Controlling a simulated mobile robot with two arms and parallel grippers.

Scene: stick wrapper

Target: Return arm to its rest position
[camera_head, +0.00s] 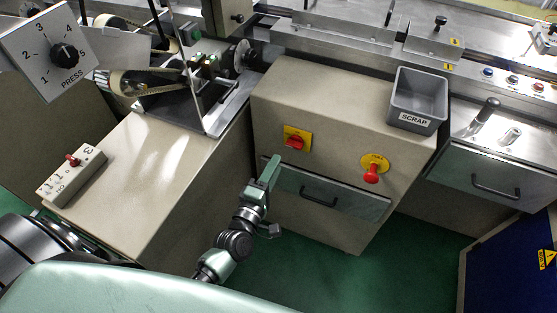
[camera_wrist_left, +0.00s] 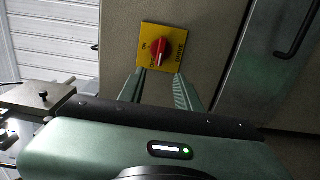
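My left gripper (camera_head: 273,163) is in front of the beige cabinet, just below and left of the red rotary switch (camera_head: 295,142) on its yellow plate. In the left wrist view, the two green fingers of the gripper (camera_wrist_left: 157,78) stand apart with nothing between them. The red switch (camera_wrist_left: 161,48) shows just beyond the fingertips, and no contact is visible. My left arm reaches up from the bottom of the head view, bent at its joints. My right gripper is not in view.
A red emergency knob (camera_head: 371,174) and a drawer with a dark handle (camera_head: 318,197) are on the cabinet front. A grey SCRAP bin (camera_head: 418,98) stands on top. A control box (camera_head: 72,174) lies on the left housing. Green floor (camera_head: 330,260) is open below.

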